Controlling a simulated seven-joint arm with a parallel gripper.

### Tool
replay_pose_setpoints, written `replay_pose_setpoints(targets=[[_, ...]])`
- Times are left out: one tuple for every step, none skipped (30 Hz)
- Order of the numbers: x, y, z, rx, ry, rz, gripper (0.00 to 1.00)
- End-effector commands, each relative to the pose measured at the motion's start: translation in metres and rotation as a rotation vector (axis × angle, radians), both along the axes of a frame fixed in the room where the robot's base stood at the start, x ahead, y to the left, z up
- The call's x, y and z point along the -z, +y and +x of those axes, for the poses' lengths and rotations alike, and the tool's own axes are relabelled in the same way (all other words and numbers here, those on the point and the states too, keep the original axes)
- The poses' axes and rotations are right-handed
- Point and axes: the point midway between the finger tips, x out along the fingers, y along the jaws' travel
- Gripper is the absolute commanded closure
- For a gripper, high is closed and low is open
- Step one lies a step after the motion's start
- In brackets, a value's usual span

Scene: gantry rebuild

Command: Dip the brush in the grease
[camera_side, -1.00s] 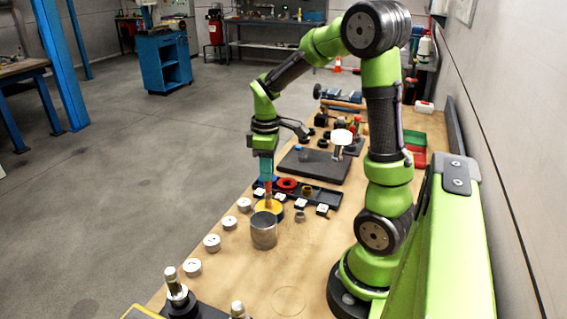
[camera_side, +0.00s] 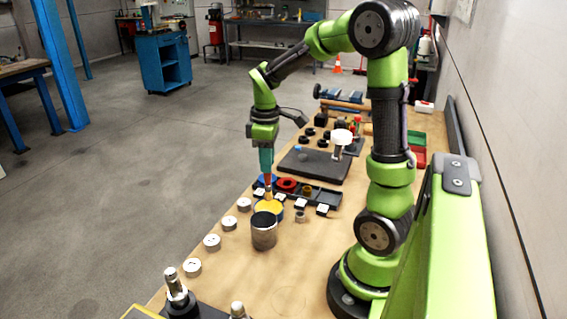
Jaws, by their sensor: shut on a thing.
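My gripper (camera_side: 266,170) is shut on the brush (camera_side: 267,186), which hangs upright with its bristle end down. The yellow grease (camera_side: 270,208) shows in a round tin beyond the middle of the near table edge. The brush's lower end overlaps the far part of the yellow surface in the picture; I cannot tell whether it touches the grease or hangs just above it. A cylindrical metal can (camera_side: 264,235) with a dark top stands in front of the tin and hides its near side.
Several white-topped round pieces (camera_side: 212,242) line the left table edge. A dark compartment tray (camera_side: 318,196) with a red ring (camera_side: 287,185) lies behind the tin. A black plate (camera_side: 313,166) lies farther back. Bare table (camera_side: 310,245) lies right of the can.

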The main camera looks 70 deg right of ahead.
Motion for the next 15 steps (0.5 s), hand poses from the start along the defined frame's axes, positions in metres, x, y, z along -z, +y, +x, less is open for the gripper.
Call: replay_pose_setpoints(targets=[[-0.005, 0.000, 0.001, -0.001, -0.002, -0.001, 1.00], [-0.007, 0.000, 0.001, 0.000, -0.002, 0.000, 1.00], [-0.010, 0.000, 0.001, -0.001, -0.003, -0.001, 1.00], [-0.013, 0.000, 0.001, -0.001, -0.003, -0.001, 1.00], [-0.015, 0.000, 0.001, -0.001, -0.003, -0.001, 1.00], [-0.019, 0.000, 0.001, -0.001, -0.004, -0.002, 1.00], [-0.021, 0.000, 0.000, -0.001, -0.004, -0.002, 1.00], [-0.024, 0.000, 0.000, 0.000, -0.003, -0.001, 1.00], [-0.027, 0.000, 0.001, 0.000, -0.003, -0.001, 1.00], [-0.029, 0.000, 0.001, 0.000, -0.003, -0.001, 1.00], [-0.032, 0.000, 0.001, 0.000, -0.003, -0.001, 1.00], [-0.034, 0.000, 0.001, -0.001, -0.002, -0.001, 1.00], [-0.037, 0.000, 0.001, -0.001, -0.002, -0.001, 1.00], [-0.038, 0.000, 0.000, -0.001, -0.002, -0.001, 1.00], [-0.041, 0.000, 0.000, -0.001, -0.002, -0.001, 1.00]])
